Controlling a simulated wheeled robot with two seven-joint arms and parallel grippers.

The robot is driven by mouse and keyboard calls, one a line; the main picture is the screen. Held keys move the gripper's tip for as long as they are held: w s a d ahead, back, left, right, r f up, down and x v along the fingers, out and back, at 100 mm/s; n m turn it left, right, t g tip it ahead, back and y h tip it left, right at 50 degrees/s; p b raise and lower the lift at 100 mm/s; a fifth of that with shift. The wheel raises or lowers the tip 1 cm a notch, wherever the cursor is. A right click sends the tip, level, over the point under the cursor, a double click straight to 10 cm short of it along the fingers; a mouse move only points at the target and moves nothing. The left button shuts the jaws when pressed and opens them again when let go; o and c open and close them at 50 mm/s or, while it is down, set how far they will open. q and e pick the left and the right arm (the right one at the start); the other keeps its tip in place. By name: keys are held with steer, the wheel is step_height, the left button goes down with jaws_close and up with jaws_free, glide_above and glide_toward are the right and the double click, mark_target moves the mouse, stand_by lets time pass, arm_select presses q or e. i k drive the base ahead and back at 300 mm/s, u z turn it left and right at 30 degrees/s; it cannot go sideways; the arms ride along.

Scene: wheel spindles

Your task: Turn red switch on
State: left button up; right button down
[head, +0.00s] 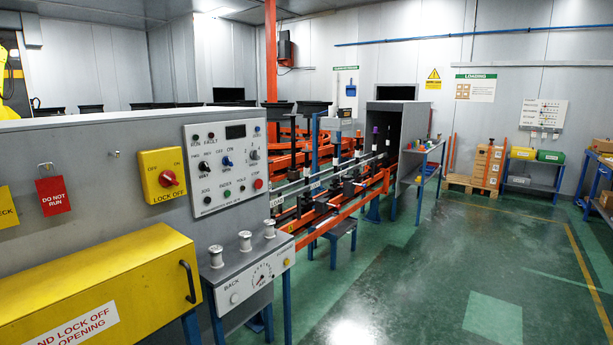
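A red rotary switch (168,178) sits on a yellow box (150,188) on the grey panel at the left. The box is marked "OFF", "ON" and "LOCK OFF". The knob looks tilted, but I cannot tell for sure which position it points to. Neither of my grippers shows in the head view.
A white control panel (226,160) with knobs and buttons is right of the switch. Below are a yellow cabinet (100,290) with a black handle and a shelf (240,262) with several spools. An orange conveyor (335,205) runs behind. Green floor (440,270) is clear at right.

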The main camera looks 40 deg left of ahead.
mark_target(167, 178)
steer(key=z, duration=0.05)
steer(key=i, duration=2.05)
steer(key=u, duration=0.75)
steer(key=i, duration=0.9)
steer(key=u, duration=1.7)
steer(key=i, duration=0.8)
steer(key=u, duration=0.65)
